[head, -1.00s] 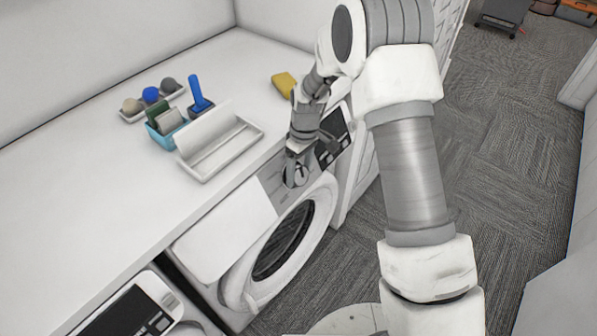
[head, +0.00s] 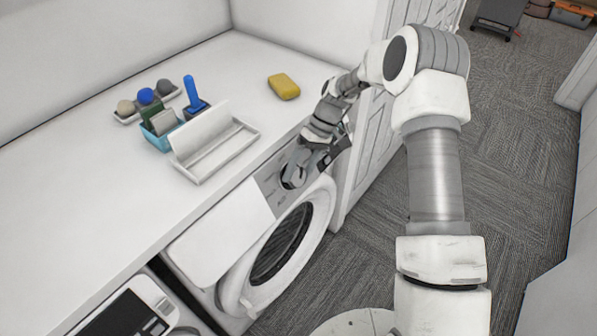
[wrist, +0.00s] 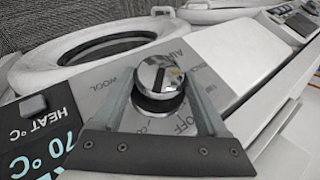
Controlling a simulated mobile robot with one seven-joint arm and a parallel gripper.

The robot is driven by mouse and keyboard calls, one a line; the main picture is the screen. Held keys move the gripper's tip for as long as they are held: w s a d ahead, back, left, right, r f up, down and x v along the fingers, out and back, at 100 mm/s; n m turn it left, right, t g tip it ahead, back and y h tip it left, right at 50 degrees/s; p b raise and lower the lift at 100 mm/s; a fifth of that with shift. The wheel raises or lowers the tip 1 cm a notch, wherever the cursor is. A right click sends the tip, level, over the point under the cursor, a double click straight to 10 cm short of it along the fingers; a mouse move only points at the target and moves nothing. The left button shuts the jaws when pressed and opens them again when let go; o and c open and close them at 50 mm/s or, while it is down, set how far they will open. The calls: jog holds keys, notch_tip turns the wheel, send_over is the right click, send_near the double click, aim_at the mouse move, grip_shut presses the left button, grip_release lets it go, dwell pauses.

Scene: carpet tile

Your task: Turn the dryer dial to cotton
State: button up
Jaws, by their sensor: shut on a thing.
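The dryer (head: 216,237) is a white front-loading machine under the counter, with a round door and a grey control panel. Its dial (wrist: 160,76) is a shiny round knob with a dark line across its face, in the middle of the wrist view. My gripper (head: 296,168) is at the dial, with its two fingers on either side of the knob, shut on it. Around the knob I read WOOL, part of AIR, OFF and the start of a word with CO. The fingers hide some labels. I cannot tell which label the line points to.
A dark display (wrist: 42,138) reads HEAT °C and 70 °C beside the dial. On the counter (head: 90,215) are a white rack (head: 215,150), a teal holder (head: 157,138), a blue-handled tool (head: 192,97) and a yellow sponge (head: 284,86). Carpet floor (head: 515,140) is open at right.

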jog(key=shift+w, duration=0.1)
jog(key=o, duration=1.3)
jog(key=shift+c, duration=0.2)
jog(key=shift+r, duration=0.1)
jog(key=v, duration=1.7)
jog(key=shift+r, duration=0.15)
